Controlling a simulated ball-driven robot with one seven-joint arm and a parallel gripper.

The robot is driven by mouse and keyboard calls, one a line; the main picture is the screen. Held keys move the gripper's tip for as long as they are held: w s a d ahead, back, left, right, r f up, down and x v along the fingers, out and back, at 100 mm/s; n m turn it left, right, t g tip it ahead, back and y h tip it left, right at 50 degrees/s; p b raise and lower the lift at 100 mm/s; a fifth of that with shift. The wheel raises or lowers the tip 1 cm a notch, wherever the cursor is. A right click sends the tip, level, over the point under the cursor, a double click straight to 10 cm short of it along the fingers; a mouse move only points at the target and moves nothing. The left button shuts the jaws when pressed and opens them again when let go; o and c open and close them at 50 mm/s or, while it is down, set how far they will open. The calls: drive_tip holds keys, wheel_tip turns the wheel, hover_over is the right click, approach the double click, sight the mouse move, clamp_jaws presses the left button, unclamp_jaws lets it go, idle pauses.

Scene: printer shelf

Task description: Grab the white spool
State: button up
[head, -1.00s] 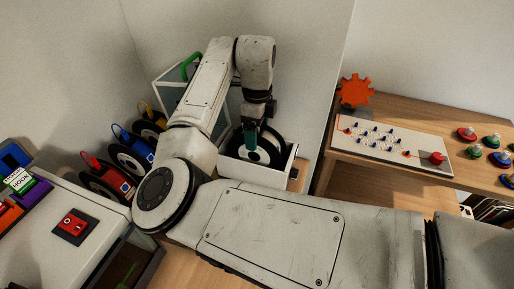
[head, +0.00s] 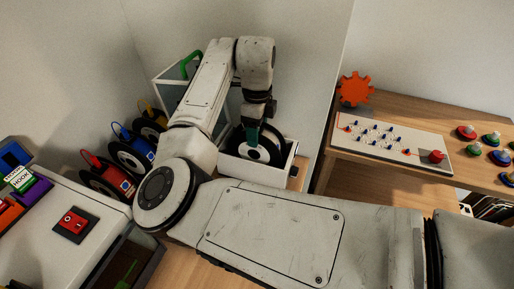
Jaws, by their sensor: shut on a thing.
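The white spool (head: 251,154) has black flanges and a white hub. It sits in a white open box (head: 262,177) at the foot of the wall, tilted so its round face shows. My gripper (head: 251,140), with teal fingers, reaches straight down over the spool's upper left part. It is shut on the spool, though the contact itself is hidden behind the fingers. The spool's lower edge is hidden by the front wall of the box.
Spools with red (head: 110,179), blue (head: 131,150) and yellow (head: 150,125) parts stand in a row on the left. A grey machine with a red switch (head: 74,222) is at lower left. A wooden table (head: 345,150) with a board and coloured pieces is on the right.

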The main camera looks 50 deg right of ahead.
clamp_jaws()
drive_tip(key=shift+r, duration=0.15)
